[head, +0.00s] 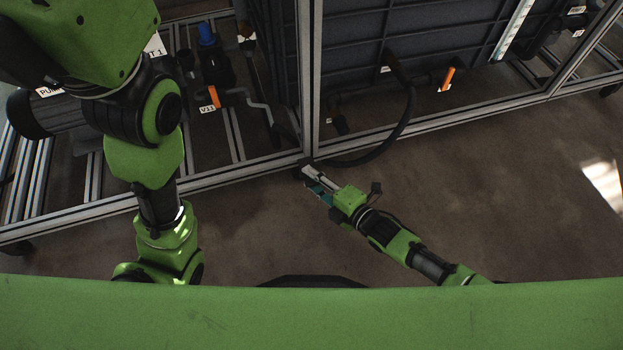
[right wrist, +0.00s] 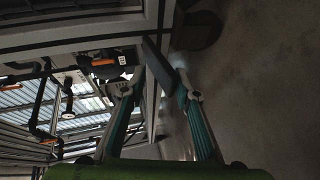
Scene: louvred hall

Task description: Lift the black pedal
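The black pedal (right wrist: 158,66) shows in the right wrist view as a dark, flat, tilted plate at the low edge of the frame, ahead of and between my fingertips. In the head view it appears only as a small dark shape (head: 299,172) at the foot of the frame post, partly hidden by the gripper. My right gripper (head: 314,180) reaches it from the lower right. In the right wrist view its two fingers (right wrist: 155,90) are apart, with the plate close to the right fingertip. I cannot tell whether they touch. My left gripper is out of view.
A metal-framed rack (head: 235,176) with dark panels runs along the back. A black hose (head: 402,125) loops down beside the post. Orange-handled valves (head: 447,79) sit inside the frame. The brown floor (head: 520,200) at right is clear.

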